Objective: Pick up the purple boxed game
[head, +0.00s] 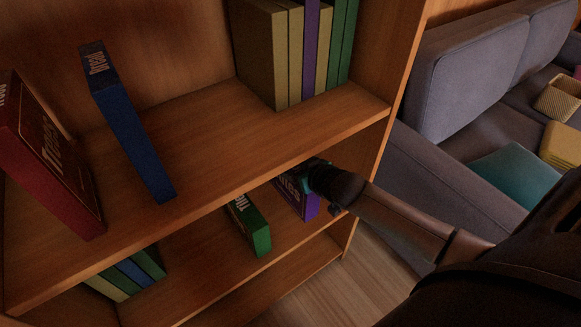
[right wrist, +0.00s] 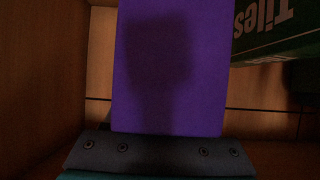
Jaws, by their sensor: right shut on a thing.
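The purple boxed game (head: 297,200) stands on the middle shelf of the bookcase, near its right side wall. In the right wrist view the purple box (right wrist: 170,75) fills the middle, with a dark shadow on its face. My right gripper (head: 318,180) reaches in from the right and is shut on the purple box; its dark edge (right wrist: 160,152) lies across the bottom of the right wrist view. The fingertips are mostly hidden. My left gripper is not in view.
A green boxed game (head: 250,225) stands close by to the left; it also shows in the wrist view (right wrist: 275,45). The upper shelf (head: 240,140) above holds a blue box (head: 130,125), a red box (head: 55,160) and several books. A grey sofa (head: 450,90) stands right.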

